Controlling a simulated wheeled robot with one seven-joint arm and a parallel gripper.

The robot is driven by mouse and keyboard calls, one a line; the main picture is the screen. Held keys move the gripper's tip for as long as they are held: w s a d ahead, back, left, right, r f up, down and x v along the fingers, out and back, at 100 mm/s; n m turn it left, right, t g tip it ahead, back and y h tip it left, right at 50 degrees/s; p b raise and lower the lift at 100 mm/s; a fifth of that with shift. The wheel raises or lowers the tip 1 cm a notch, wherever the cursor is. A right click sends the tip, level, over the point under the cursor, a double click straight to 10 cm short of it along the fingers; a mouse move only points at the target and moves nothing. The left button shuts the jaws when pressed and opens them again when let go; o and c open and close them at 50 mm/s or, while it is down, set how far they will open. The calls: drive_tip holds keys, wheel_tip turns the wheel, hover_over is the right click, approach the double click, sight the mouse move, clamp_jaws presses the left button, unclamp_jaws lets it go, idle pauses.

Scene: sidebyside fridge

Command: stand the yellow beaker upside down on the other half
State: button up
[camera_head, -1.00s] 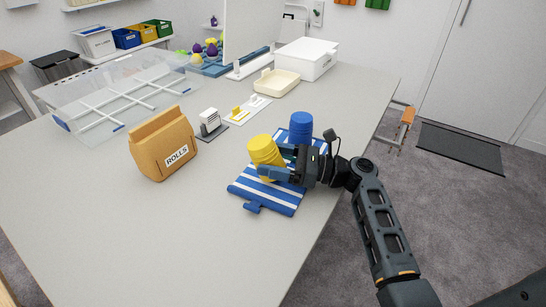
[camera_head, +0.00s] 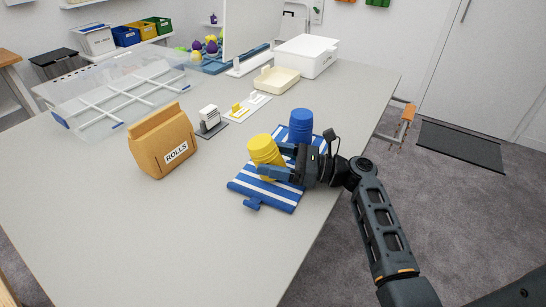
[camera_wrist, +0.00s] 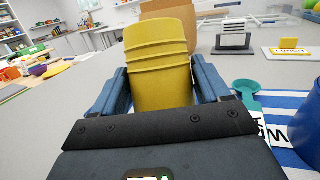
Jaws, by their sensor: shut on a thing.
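The yellow beaker (camera_head: 264,147) is between the fingers of my gripper (camera_head: 277,162), which is shut on it. The wrist view shows the yellow beaker (camera_wrist: 160,60) with a blue finger on each side. In the head view it leans a little, its top to the left. It is over the near-left part of the blue-and-white striped mat (camera_head: 268,195); I cannot tell whether it touches. Its underside is hidden. The blue beaker (camera_head: 301,124) stands on the mat's far part, behind my gripper, and shows at the right edge of the wrist view (camera_wrist: 308,135).
A tan ROLLS bag (camera_head: 163,143) stands left of the mat. Behind are a small card stand (camera_head: 210,121), a white card with yellow pieces (camera_head: 246,106), a cream tray (camera_head: 277,82) and a white box (camera_head: 307,57). A clear divided tray (camera_head: 100,92) lies back left. The front table is clear.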

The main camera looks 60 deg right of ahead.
sight(274, 144)
drive_tip(key=o, duration=1.5)
wheel_tip(274, 144, up, 4)
drive_tip(key=shift+r, duration=0.25)
drive_tip(key=s+d+r, duration=0.2)
drive_tip(key=s, duration=0.1)
drive_tip(key=s+d+r, duration=0.2)
drive_tip(key=d, duration=0.1)
drive_tip(key=s+d+r, duration=0.2)
drive_tip(key=s, duration=0.1)
drive_tip(key=shift+s+d+r, duration=0.25)
drive_tip(key=shift+s+d, duration=0.05)
drive_tip(key=shift+d, duration=0.1)
drive_tip(key=shift+s, duration=0.1)
